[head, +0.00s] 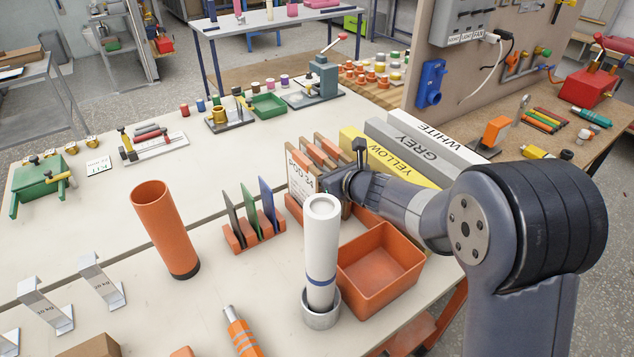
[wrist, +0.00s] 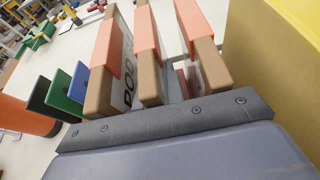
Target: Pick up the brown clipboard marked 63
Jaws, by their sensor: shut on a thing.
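Several brown clipboards with orange clips stand on edge in an orange rack (head: 293,208) in the head view. The front clipboard (head: 299,178) has a white sheet lettered POD; its number is hard to read, and no 63 is legible. My gripper (head: 347,180) is at the right edge of this row, shut on a brown clipboard. The wrist view shows the POD clipboard (wrist: 101,92), a middle clipboard (wrist: 149,84) and a right clipboard (wrist: 212,68) close ahead. My fingertips are hidden there, so I cannot tell which clipboard is gripped.
A yellow binder (head: 378,158) and a grey binder (head: 415,150) stand behind my wrist. An orange bin (head: 380,280) and a white tube (head: 321,250) are in front. A small rack with thin coloured plates (head: 250,232) is at left.

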